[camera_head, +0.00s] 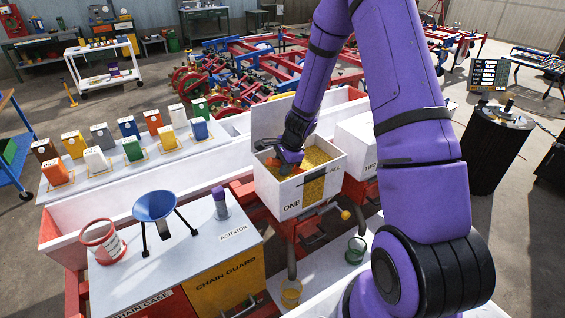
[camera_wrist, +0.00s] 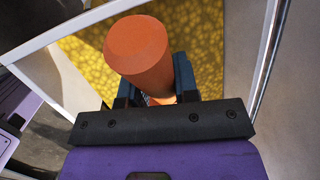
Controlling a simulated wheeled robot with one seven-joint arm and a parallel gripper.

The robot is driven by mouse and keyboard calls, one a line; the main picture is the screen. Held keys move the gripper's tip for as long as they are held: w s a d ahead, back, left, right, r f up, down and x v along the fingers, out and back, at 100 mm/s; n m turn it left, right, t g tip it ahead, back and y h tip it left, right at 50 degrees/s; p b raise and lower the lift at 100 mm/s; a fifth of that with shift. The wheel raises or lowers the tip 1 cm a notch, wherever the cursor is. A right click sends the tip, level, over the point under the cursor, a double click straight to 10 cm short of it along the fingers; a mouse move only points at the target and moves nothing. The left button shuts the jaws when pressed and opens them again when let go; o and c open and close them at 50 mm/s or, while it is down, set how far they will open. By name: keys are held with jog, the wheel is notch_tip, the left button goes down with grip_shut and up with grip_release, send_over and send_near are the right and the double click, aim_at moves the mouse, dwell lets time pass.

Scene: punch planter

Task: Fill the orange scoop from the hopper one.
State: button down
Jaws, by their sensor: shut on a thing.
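The white hopper (camera_head: 290,199) marked ONE stands open near the middle of the head view, with yellow grain (camera_head: 318,158) inside. The grain also fills the upper part of the wrist view (camera_wrist: 205,35). My gripper (camera_head: 287,160) reaches down into the hopper's opening.
A second hopper (camera_head: 353,146) stands just to the right. Several coloured containers (camera_head: 131,148) stand on the bench behind.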

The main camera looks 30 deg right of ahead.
jog(key=shift+a, duration=0.5)
jog(key=shift+r, duration=6)
jog(key=shift+a+f+h, duration=0.1)
jog(key=shift+a+h, duration=0.25)
jog(key=shift+h, duration=0.15)
jog(key=shift+s+a+f+n+h, duration=0.1)
jog(key=shift+a+h, duration=0.15)
jog(key=shift+h, duration=0.4)
jog(key=shift+w+a+f+n+h, duration=0.1)
jog(key=shift+a+h, duration=0.2)
jog(key=shift+h, duration=0.3)
jog(key=shift+s+a+f+n+h, duration=0.1)
jog(key=shift+a+h, duration=0.15)
jog(key=shift+h, duration=0.4)
jog(key=shift+a+h, duration=0.35)
jog(key=shift+h, duration=0.45)
jog(key=shift+t, duration=0.3)
